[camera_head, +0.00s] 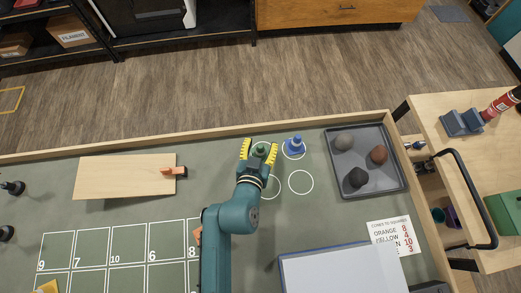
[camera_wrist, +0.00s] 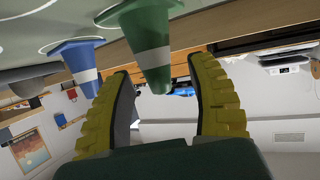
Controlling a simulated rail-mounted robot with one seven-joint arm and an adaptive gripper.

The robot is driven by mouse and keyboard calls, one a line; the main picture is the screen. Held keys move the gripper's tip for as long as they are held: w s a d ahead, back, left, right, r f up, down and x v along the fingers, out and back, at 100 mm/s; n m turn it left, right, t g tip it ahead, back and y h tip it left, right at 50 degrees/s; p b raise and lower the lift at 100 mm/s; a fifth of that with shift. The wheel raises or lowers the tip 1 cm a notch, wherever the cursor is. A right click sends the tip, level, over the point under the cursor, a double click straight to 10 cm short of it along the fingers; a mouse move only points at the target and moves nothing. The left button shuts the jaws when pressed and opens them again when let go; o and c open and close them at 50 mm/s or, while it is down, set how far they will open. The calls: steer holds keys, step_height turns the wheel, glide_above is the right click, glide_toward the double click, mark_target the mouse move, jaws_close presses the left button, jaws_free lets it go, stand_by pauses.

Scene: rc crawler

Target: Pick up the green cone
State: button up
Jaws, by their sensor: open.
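The green cone (camera_head: 260,150) with a white band stands on the green table, in a white circle near the far edge. In the wrist view the green cone (camera_wrist: 148,40) hangs in from the top, upside down in the picture, between the finger lines. My gripper (camera_head: 259,148) is open, with its yellow ridged fingers on either side of the cone in the head view. My gripper's fingers (camera_wrist: 166,95) show no clear contact with it. The cone's base is partly hidden by the gripper.
A blue cone (camera_head: 294,146) stands close on the right, also in the wrist view (camera_wrist: 80,62). A grey tray (camera_head: 335,180) with three rocks lies farther right. A wooden board (camera_head: 110,175) lies on the left. The table's raised wooden rim (camera_head: 200,136) runs just behind the cones.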

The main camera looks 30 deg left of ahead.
mark_target(260, 146)
jaws_close()
steer(key=shift+s, duration=0.1)
stand_by(0.3)
step_height(260, 146, up, 10)
steer(key=shift+r+p, duration=0.1)
steer(key=shift+p, duration=0.6)
